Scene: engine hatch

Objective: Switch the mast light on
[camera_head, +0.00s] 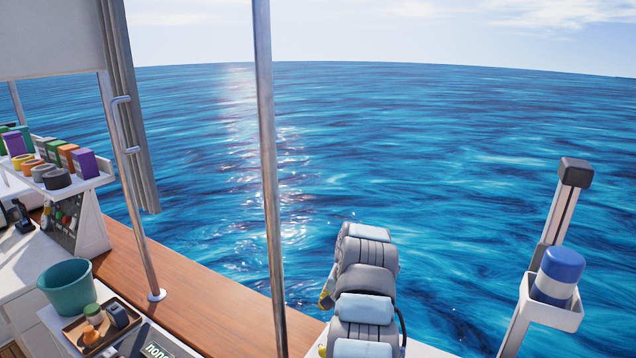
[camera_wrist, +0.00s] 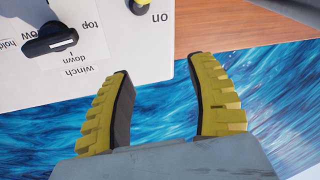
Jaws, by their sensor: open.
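My gripper (camera_wrist: 165,100) shows in the wrist view with its two yellow, black-padded fingers apart and nothing between them. A white panel (camera_wrist: 110,55) lies beyond the fingertips, with labels upside down: "on", "top", "winch down" and "hold". A black lever (camera_wrist: 50,38) sits on it at the left. A yellow and black control (camera_wrist: 138,5) is cut off by the top edge, beside "on". No label naming the mast light is readable. In the head view, my grey arm hides most of the gripper, and the panel cannot be made out.
A wooden ledge (camera_head: 200,300) runs along the water, with metal posts (camera_head: 268,170) rising near it. At left are a teal bucket (camera_head: 68,285), a tray of small items (camera_head: 80,335) and a loaded shelf (camera_head: 95,183). A blue-capped container (camera_head: 558,275) sits in a holder at right.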

